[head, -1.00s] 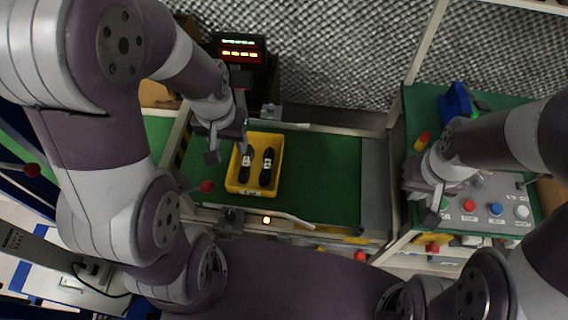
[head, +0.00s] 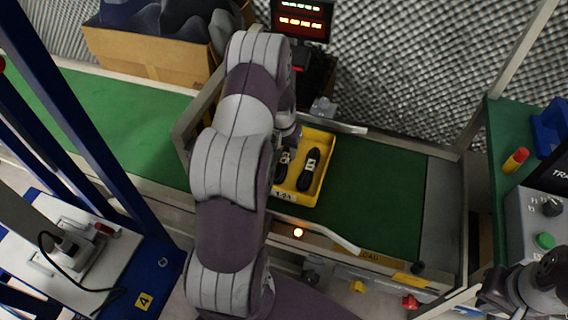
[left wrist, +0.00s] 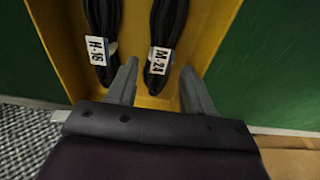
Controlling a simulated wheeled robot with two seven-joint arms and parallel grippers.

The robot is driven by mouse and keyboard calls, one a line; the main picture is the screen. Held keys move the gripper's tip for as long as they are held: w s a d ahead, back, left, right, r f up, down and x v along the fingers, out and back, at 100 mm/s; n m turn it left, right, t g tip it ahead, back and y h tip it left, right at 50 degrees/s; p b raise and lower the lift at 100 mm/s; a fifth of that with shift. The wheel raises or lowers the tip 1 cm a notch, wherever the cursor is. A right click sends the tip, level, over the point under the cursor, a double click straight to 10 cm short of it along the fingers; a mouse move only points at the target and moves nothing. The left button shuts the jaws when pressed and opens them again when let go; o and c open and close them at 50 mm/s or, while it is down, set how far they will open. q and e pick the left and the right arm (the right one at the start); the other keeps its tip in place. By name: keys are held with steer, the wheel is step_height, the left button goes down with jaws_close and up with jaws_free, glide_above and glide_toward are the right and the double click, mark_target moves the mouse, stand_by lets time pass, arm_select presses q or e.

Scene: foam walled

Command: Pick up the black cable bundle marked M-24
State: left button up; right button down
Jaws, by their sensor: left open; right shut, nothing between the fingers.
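The black cable bundle marked M-24 (left wrist: 166,45) lies in a yellow bin (head: 327,160), with its white tag facing up. In the head view my left arm partly covers this bundle (head: 283,162). My left gripper (left wrist: 159,68) is open above the bin, and its fingers are on either side of the M-24 bundle's near end in the left wrist view. I cannot tell whether they touch it. A second black bundle, marked H-16 (left wrist: 101,40), lies beside it, outside the fingers; it also shows in the head view (head: 310,170). My right gripper (head: 500,298) is partly visible at the lower right, empty.
The bin stands on a green conveyor (head: 385,190) with metal rails. A cardboard box (head: 140,52) and a display with lit digits (head: 301,20) stand behind it. A control box with buttons (head: 535,235) is at the right. The conveyor right of the bin is clear.

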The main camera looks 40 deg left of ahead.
mark_target(284, 157)
arm_select(q)
steer(key=f+b, duration=0.1)
steer(key=f, duration=0.3)
steer(key=shift+w+a+f+b, duration=0.2)
steer(key=shift+f+b, duration=0.15)
steer(key=shift+b, duration=0.05)
steer(key=shift+r, duration=0.1)
steer(key=c, duration=0.9)
steer(key=shift+o, duration=0.2)
